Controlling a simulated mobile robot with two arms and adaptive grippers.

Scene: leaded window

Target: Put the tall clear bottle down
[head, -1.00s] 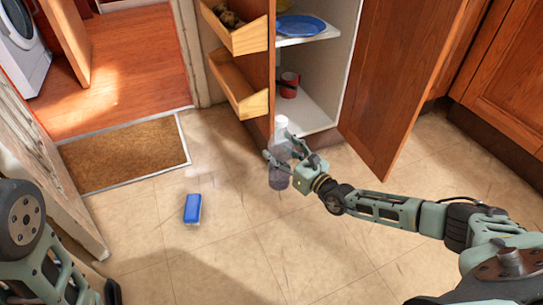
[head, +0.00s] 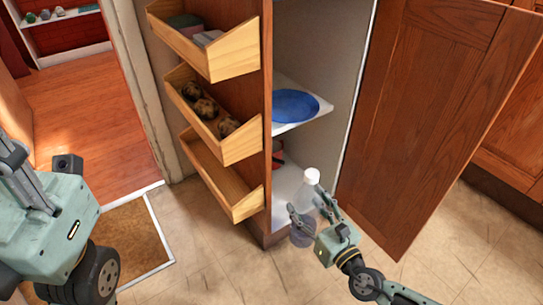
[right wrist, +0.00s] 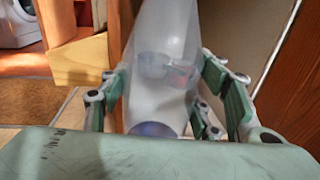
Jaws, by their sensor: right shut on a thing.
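The tall clear bottle (head: 302,236), with a white cap, is in my right gripper (head: 306,202), in front of the open cabinet's white bottom shelf (head: 283,190). It looks roughly upright in the head view. In the right wrist view the bottle (right wrist: 162,85) fills the middle, with the green-padded fingers on both sides. Part of its body is hidden by the gripper. Whether its base touches anything cannot be seen. My left gripper (head: 15,165) is partly cut off at the left edge, and its jaws are unclear.
A blue plate (head: 295,106) lies on the shelf above. A red thing (head: 278,154) stands partly hidden on the lower shelf. Wooden door racks (head: 213,150) stick out to the left, and the open door (head: 425,120) stands to the right. Tiled floor lies clear in front.

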